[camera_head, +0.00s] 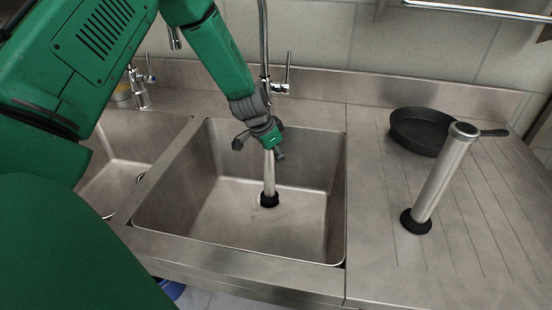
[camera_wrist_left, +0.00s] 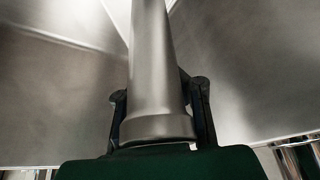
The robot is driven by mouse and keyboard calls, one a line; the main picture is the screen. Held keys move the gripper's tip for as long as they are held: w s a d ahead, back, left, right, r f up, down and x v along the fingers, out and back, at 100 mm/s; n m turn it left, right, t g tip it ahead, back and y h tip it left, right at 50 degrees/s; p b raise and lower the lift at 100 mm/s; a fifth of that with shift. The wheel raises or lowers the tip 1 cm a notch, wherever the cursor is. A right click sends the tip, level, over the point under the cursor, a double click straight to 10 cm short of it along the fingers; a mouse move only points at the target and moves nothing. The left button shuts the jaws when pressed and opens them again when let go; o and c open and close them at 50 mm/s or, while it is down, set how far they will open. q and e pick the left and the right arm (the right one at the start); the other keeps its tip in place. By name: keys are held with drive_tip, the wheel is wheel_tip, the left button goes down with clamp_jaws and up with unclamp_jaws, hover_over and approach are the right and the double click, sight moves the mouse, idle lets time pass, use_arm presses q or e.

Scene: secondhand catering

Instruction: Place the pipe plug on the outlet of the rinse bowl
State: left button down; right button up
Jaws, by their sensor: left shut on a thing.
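A metal pipe plug (camera_head: 269,172) with a black foot hangs or stands nearly upright in the middle sink bowl (camera_head: 225,200). Its foot is at the bowl's outlet (camera_head: 262,199), which shows only as a pale rim beside it; I cannot tell whether it is fully seated. My left gripper (camera_head: 267,146) is shut on the plug's upper end. In the left wrist view the grey tube (camera_wrist_left: 152,70) runs between the fingers (camera_wrist_left: 160,115), with its wider collar near the palm. My right gripper is not in view.
A second metal pipe (camera_head: 442,178) with a black foot stands on the ribbed drainboard (camera_head: 390,255) at right. A black pan (camera_head: 420,130) lies behind it. Another bowl (camera_head: 115,180) is at left, partly behind my arm. A tap (camera_head: 285,85) stands at the back.

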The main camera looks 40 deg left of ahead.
use_arm(q)
drive_tip(key=shift+w+a+f, duration=0.1)
drive_tip(key=shift+a+f, duration=0.25)
drive_tip(key=shift+f, duration=0.25)
drive_tip(key=c, duration=1.8)
unclamp_jaws()
drive_tip(key=shift+a+f, duration=0.15)
drive_tip(key=shift+a, duration=0.2)
drive_tip(key=shift+c, duration=0.2)
drive_tip(key=shift+o, duration=1.1)
drive_tip(key=shift+s+a+f, duration=0.1)
drive_tip(key=shift+s+a, duration=0.1)
drive_tip(key=shift+s, duration=0.05)
drive_tip(key=v, duration=0.4)
drive_tip(key=d+p+v, duration=0.1)
drive_tip(key=v, duration=0.7)
drive_tip(key=shift+w+d+r, duration=0.15)
drive_tip(key=shift+d+r, duration=0.05)
drive_tip(key=shift+r, duration=0.1)
drive_tip(key=shift+a+f, duration=0.15)
drive_tip(key=shift+a, duration=0.3)
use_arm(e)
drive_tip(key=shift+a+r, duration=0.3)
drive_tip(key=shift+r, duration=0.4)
